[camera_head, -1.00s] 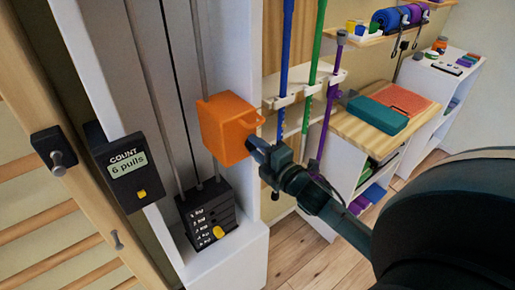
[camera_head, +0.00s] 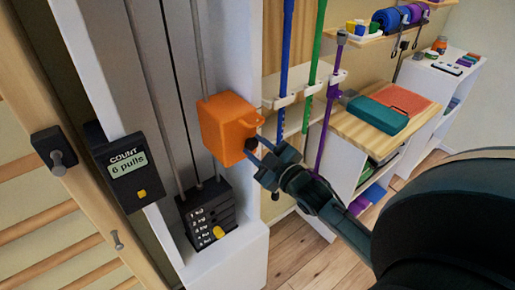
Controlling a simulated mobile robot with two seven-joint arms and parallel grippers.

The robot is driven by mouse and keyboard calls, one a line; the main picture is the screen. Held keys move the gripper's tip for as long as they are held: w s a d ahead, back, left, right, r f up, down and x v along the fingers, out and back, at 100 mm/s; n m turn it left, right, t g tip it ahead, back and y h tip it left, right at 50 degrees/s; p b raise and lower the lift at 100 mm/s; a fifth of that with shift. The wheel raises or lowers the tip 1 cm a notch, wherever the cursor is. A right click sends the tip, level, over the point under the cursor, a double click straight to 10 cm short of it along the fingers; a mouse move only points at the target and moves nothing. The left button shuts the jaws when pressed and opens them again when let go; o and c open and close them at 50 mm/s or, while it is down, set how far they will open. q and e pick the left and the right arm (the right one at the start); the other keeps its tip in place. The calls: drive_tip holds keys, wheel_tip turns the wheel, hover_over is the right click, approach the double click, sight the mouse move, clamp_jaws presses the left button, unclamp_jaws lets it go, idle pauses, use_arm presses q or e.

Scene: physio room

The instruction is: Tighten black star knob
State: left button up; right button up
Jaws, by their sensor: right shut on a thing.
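The orange block (camera_head: 227,122) sits on the white upright of the pulley machine. The small black star knob (camera_head: 251,144) is on its right side, partly hidden by my fingers. My right gripper (camera_head: 257,151) comes in from the lower right and is shut on the knob. Its two fingers reach to either side of the knob. My left gripper is not in view.
A counter box (camera_head: 127,168) reading "6 pulls" and a weight stack (camera_head: 208,220) are to the left. Coloured poles (camera_head: 283,70) stand in a rack close behind my gripper. A wooden-topped cabinet (camera_head: 365,133) with a teal case is at the right.

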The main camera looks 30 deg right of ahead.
drive_tip(key=m, duration=1.4)
drive_tip(key=shift+m, duration=0.4)
drive_tip(key=m, duration=1)
drive_tip(key=shift+m, duration=2.1)
